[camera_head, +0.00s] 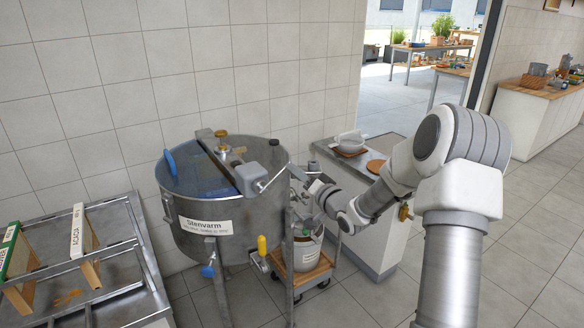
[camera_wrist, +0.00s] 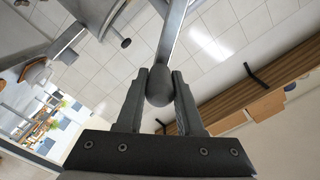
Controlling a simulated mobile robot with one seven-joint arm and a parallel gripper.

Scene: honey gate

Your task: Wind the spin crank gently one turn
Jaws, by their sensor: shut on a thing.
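The extractor (camera_head: 240,240) is a round steel drum labelled "Slenvarm", standing on legs near the tiled wall. A grey gear housing (camera_head: 250,178) sits on its rim at the right, at the end of a bar across the top. The spin crank (camera_head: 275,180) is a thin metal arm rising to the right from that housing. My gripper (camera_head: 302,178) reaches it from the right. In the wrist view my gripper (camera_wrist: 158,76) has its two fingers shut on the crank's dark rounded knob (camera_wrist: 158,88). The crank arm runs up from the knob. In the head view the knob is hidden.
A bucket (camera_head: 307,252) stands on a low wooden-topped trolley (camera_head: 318,270) below my arm. A yellow-handled valve (camera_head: 262,245) juts from the drum. A steel rack with frames (camera_head: 84,240) is at left, a counter (camera_head: 372,232) at right.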

